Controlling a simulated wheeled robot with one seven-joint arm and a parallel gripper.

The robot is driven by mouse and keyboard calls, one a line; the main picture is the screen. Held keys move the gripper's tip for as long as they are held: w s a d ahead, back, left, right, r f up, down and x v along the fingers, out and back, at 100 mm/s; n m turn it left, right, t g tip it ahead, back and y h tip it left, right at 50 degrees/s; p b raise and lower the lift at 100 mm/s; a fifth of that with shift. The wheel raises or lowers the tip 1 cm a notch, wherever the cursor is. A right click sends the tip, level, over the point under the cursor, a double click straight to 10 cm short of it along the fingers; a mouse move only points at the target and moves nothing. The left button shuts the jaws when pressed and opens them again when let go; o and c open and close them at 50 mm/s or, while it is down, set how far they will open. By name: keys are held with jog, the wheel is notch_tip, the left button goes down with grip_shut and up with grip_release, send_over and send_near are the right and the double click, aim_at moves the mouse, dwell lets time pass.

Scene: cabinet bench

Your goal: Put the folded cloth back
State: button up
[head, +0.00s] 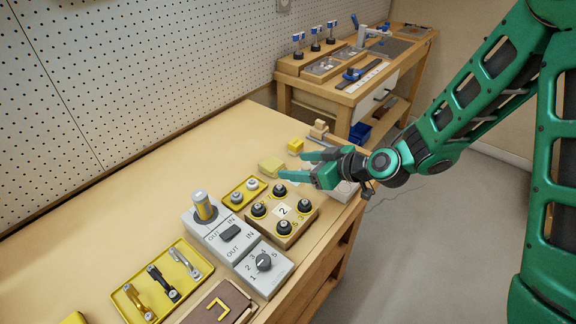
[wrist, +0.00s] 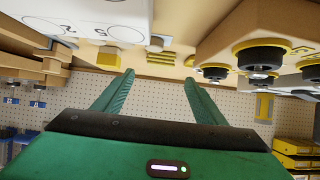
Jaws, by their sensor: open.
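My gripper (head: 289,164) reaches in from the right above the bench's right edge, its two green fingers apart with nothing between them. Its fingers (wrist: 159,78) also show spread in the wrist view. A flat yellow piece (head: 271,166) lies on the bench just left of the fingertips; it may be the folded cloth, but I cannot tell for sure. A smaller yellow block (head: 295,146) sits just behind the fingers. The wrist view, which looks upside down, shows a yellow block (wrist: 110,56) beyond the left finger.
A wooden box with black knobs (head: 283,210) stands close in front of the gripper, with a yellow tray (head: 244,193) beside it. A grey switch panel (head: 228,236) and a yellow tray of handles (head: 163,283) are nearer. The bench's back left (head: 150,190) is clear.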

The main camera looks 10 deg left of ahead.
jog(key=shift+v, duration=1.8)
jog(key=s+d+r+m+g+h, duration=0.1)
jog(key=s+d+m+h, duration=0.2)
jog(key=d, duration=0.7)
jog(key=s+d+r+m+g+h, duration=0.1)
jog(key=s+d+m+h, duration=0.15)
jog(key=d, duration=0.85)
jog(key=s+d+m+h, duration=0.2)
jog(key=d+h, duration=0.1)
jog(key=d, duration=0.7)
jog(key=s+d+r+m+g+h, duration=0.1)
jog(key=s+d+m, duration=0.4)
jog(key=s, duration=0.5)
jog(key=s+d+r+m+g+h, duration=0.1)
jog(key=s+d+r+m+g, duration=0.2)
jog(key=s+d+r+m, duration=0.2)
jog(key=s+d, duration=0.3)
jog(key=s, duration=0.2)
jog(key=shift+m, duration=0.35)
jog(key=shift+a, duration=0.1)
